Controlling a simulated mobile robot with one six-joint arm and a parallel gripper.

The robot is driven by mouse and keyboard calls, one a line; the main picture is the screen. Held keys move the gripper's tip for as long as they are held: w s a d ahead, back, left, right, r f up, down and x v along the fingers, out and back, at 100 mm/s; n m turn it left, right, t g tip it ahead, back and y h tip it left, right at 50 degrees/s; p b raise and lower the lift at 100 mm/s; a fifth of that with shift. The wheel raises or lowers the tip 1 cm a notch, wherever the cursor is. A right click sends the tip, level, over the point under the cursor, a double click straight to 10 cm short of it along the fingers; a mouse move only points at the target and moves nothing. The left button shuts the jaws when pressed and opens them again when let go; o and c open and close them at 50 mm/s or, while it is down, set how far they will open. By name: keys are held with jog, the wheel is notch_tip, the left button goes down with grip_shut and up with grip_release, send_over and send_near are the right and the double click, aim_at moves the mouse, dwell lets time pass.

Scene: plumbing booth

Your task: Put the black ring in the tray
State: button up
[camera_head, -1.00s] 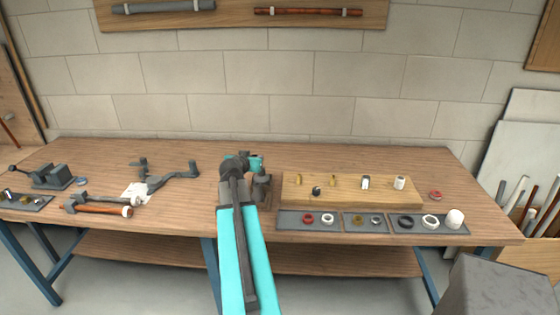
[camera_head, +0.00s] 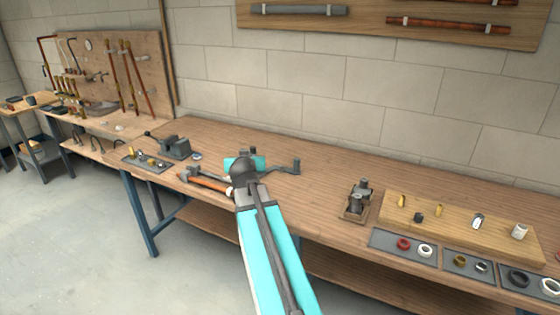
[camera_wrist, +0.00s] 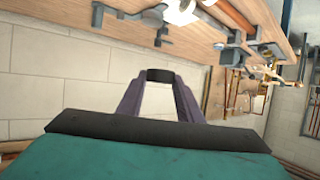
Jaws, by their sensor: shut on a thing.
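My gripper (camera_wrist: 160,84) shows in the wrist view with its two purple fingers closed on a small black ring (camera_wrist: 160,74), held between the fingertips. The ring is off the bench. In the head view my arm's wrist covers most of the gripper, over the bench left of the middle. A small dark grey tray (camera_head: 158,170) with brass and metal parts lies at the left of the bench. More flat grey trays (camera_head: 386,247) lie along the front right edge, with red, white, brass and black rings. I cannot tell which tray is meant.
A vise (camera_head: 176,147) stands behind the left tray. A hammer (camera_head: 207,183) lies near my wrist. A wooden block (camera_head: 455,232) with fittings and a dark fixture (camera_head: 357,202) stand at right. The bench between my wrist and the fixture is mostly clear.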

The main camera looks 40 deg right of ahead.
jog(key=w+a+r+n+t+y, duration=0.1)
jog(key=w+a+r+n+y, duration=0.1)
jog(key=a, duration=1)
jog(key=w+a+r+n+t+y, duration=0.1)
jog(key=w+a+n+y, duration=0.1)
jog(key=a, duration=1.1)
jog(key=w+a+r+n+t+y, duration=0.1)
jog(key=w+a+r+n+y, duration=0.1)
jog(key=a, duration=1.1)
jog(key=shift+w+r+n+y, duration=0.35)
jog(key=shift+n+y, duration=0.45)
jog(key=shift+y, duration=0.3)
jog(key=shift+s, duration=0.1)
